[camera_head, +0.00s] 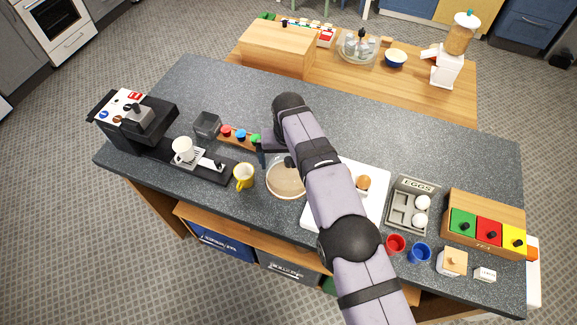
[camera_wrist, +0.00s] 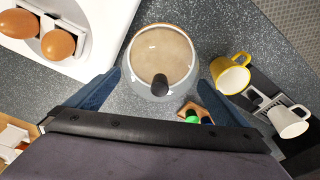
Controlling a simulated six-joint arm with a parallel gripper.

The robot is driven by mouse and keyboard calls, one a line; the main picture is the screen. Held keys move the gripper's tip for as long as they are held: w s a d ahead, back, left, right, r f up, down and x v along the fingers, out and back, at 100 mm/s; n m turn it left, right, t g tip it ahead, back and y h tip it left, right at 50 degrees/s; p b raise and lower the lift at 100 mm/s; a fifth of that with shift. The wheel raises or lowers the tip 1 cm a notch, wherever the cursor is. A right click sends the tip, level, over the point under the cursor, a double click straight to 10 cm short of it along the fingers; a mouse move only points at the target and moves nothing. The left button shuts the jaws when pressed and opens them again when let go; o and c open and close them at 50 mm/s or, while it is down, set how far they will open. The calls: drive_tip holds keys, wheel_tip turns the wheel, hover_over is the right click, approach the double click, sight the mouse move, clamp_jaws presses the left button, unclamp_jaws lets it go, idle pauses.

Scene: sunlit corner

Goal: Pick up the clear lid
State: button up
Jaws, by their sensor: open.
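The clear lid (camera_wrist: 163,50) is round, with a pale rim and a black knob (camera_wrist: 160,85). In the head view the lid (camera_head: 283,180) is left of my arm, which partly covers the pot. My gripper (camera_wrist: 160,77) is open and empty above the pot. In the wrist view its two blue fingers are spread on either side, and the knob appears between them. The gap in height between fingers and knob is hard to tell. In the head view my gripper (camera_head: 276,157) is partly hidden by my arm.
A yellow mug (camera_head: 244,177) stands left of the pot, with a white mug (camera_head: 183,149) on the coffee machine (camera_head: 152,119) beyond. A wooden rack (camera_head: 240,143) with coloured knobs is behind. A white board (camera_head: 375,183) with eggs is close on the right.

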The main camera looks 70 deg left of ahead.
drive_tip(key=shift+f, duration=0.35)
drive_tip(key=c, duration=0.7)
drive_tip(key=shift+r, duration=0.15)
drive_tip(key=shift+a+r, duration=0.1)
drive_tip(key=shift+r, duration=0.1)
wheel_tip(320, 180, up, 8)
drive_tip(key=shift+f+p, duration=0.2)
drive_tip(key=shift+p, duration=0.45)
drive_tip(key=shift+r+p, duration=0.9)
drive_tip(key=shift+p, duration=0.1)
